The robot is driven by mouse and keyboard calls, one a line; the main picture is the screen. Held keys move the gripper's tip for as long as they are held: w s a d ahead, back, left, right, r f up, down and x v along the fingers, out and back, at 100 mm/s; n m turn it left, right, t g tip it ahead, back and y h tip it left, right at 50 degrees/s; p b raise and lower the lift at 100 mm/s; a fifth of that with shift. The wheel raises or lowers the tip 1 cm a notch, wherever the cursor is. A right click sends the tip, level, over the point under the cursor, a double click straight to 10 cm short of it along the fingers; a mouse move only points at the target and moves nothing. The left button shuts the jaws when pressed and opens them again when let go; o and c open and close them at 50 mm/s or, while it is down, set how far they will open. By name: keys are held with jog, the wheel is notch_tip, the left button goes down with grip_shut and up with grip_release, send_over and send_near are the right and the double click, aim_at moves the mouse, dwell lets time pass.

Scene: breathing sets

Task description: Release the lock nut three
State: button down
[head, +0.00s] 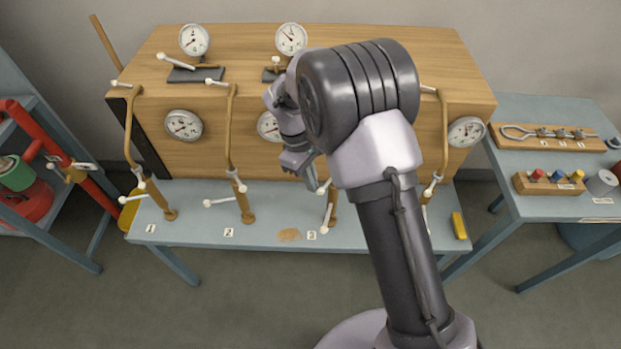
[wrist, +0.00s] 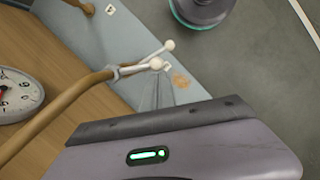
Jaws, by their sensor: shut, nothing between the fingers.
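Pipe three's lower end carries a white lock nut lever (head: 327,214) with ball ends, above the number 3 label (head: 311,235). In the wrist view the white lever (wrist: 150,58) shows at the end of the brown pipe (wrist: 60,112), with one ball beside the label and another farther out. My gripper (head: 318,188) is shut and empty, close to the upper part of this fitting in the head view. In the wrist view the thin fingers (wrist: 163,92) point toward the near ball; I cannot tell whether they touch it. My arm hides the upper part of pipe three.
The wooden cabinet (head: 260,165) with gauges stands behind the pipes on the blue bench (head: 190,235). Pipe two (head: 238,180) with its white levers is to the left. A yellow block (head: 459,226) lies at the right, and a brown stain (head: 289,235) is near label three.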

jog(key=shift+s, duration=0.1)
jog(key=n+p, duration=0.1)
jog(key=s+d+n+p, duration=0.1)
jog(key=n+p, duration=0.1)
jog(key=shift+s+d+r+t, duration=0.2)
jog(key=shift+s+d+t, duration=0.05)
jog(key=shift+s+t, duration=0.05)
jog(key=s+d+n+t+p, duration=0.1)
jog(key=d+n+p, duration=0.4)
jog(key=n, duration=0.5)
jog(key=shift+s+d+f+n+t, duration=0.2)
jog(key=shift+s+d+n+t, duration=0.1)
jog(key=shift+d+t, duration=0.45)
